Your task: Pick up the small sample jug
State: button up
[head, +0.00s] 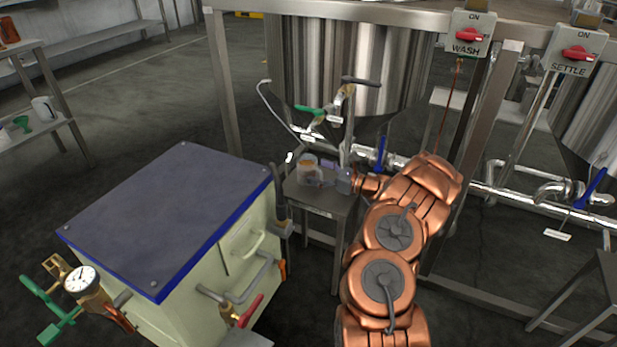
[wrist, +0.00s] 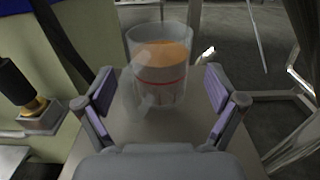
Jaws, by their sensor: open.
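The small sample jug (wrist: 160,75) is a clear vessel with orange contents and a red line around it. It stands upright on a small grey metal stand. In the head view the jug (head: 309,168) is on the stand top (head: 318,198), just left of my gripper. My gripper (wrist: 160,92) is open in the wrist view, with one purple-padded finger to each side of the jug. I cannot tell whether either finger touches it. In the head view my gripper (head: 328,172) reaches the stand from the right, partly hidden by my copper-coloured arm.
A cream cabinet with a blue-edged lid (head: 170,215) stands close on the left. A steel tank (head: 345,65) with a green-handled valve (head: 312,111) hangs behind the stand. Pipes (head: 510,195) run to the right. A steel frame post (head: 222,85) stands behind. Open floor lies at the upper left.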

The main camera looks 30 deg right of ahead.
jog(key=shift+x, duration=1)
jog(key=c, duration=1.5)
